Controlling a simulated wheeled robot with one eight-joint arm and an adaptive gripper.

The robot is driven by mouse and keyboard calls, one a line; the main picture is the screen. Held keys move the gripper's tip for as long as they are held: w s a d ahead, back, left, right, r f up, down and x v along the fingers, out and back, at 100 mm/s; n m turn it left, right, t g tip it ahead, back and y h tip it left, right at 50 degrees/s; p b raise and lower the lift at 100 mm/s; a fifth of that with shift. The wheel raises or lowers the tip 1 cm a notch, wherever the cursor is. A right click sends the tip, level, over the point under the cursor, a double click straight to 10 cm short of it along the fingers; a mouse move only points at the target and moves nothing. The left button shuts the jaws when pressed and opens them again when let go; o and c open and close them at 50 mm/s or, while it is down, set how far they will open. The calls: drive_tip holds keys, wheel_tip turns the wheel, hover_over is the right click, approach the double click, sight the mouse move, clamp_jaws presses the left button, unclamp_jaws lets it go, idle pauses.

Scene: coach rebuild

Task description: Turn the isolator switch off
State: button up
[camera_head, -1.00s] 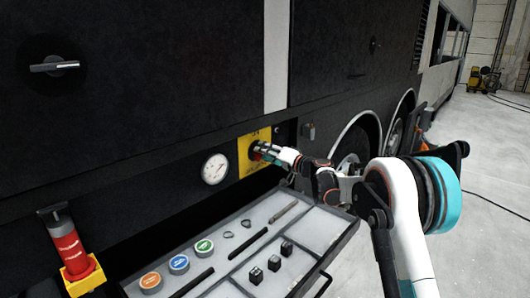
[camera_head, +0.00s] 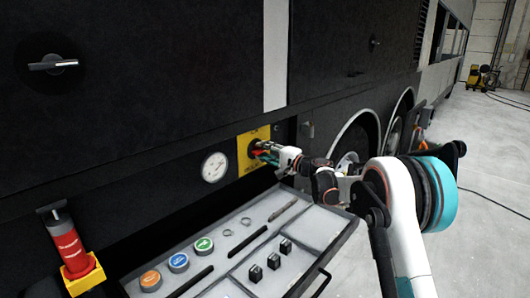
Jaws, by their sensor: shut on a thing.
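The isolator switch (camera_head: 257,150) has a yellow backplate and a red part at its middle, set low in the dark side of the coach. My gripper (camera_head: 263,149) is at the front of the switch, reaching in from the right, and is shut on its red handle. The fingers hide most of the handle, so its exact angle cannot be told.
A round white gauge (camera_head: 215,167) sits just left of the switch. A grey tray (camera_head: 320,225) with colored round caps, small black blocks and tools lies below my arm. A red cylinder (camera_head: 67,247) in a yellow holder stands at lower left. Wheels are at right.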

idle(0.4)
drive_tip(key=o, duration=0.9)
drive_tip(key=shift+d, duration=0.1)
drive_tip(key=shift+d, duration=0.1)
drive_tip(key=v, duration=1.1)
drive_tip(key=shift+s+d, duration=0.25)
drive_tip(key=shift+s, duration=0.1)
